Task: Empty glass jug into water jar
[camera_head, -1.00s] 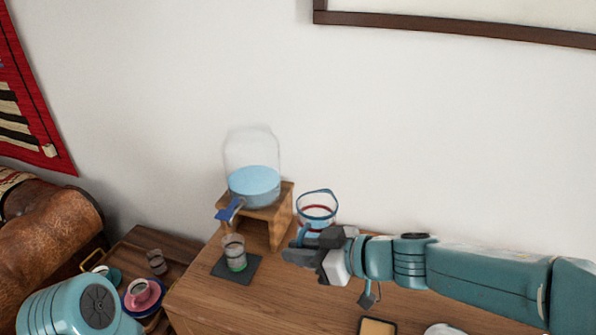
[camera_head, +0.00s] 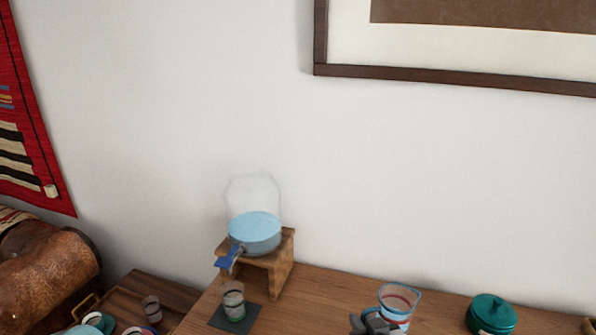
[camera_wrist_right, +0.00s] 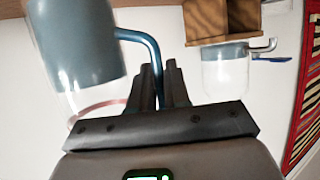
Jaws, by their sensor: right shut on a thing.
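The glass jug (camera_head: 400,297) has a blue rim, a red band and pale blue contents. It is at the lower right of the head view, and large at the left in the wrist view (camera_wrist_right: 80,45). My right gripper (camera_head: 368,324) is shut on its handle, which runs between the fingers in the wrist view (camera_wrist_right: 160,88). The water jar (camera_head: 254,232) is clear, partly filled with blue water, with a blue tap. It stands left of the jug on a wooden stand (camera_head: 284,270) and shows upside down in the wrist view (camera_wrist_right: 226,72). My left gripper is not in view.
A glass (camera_head: 233,300) stands on a dark mat (camera_head: 246,322) below the tap. A teal lidded pot (camera_head: 492,314) is right of the jug. A framed picture (camera_head: 450,81) hangs above. The wall space over the jar is clear.

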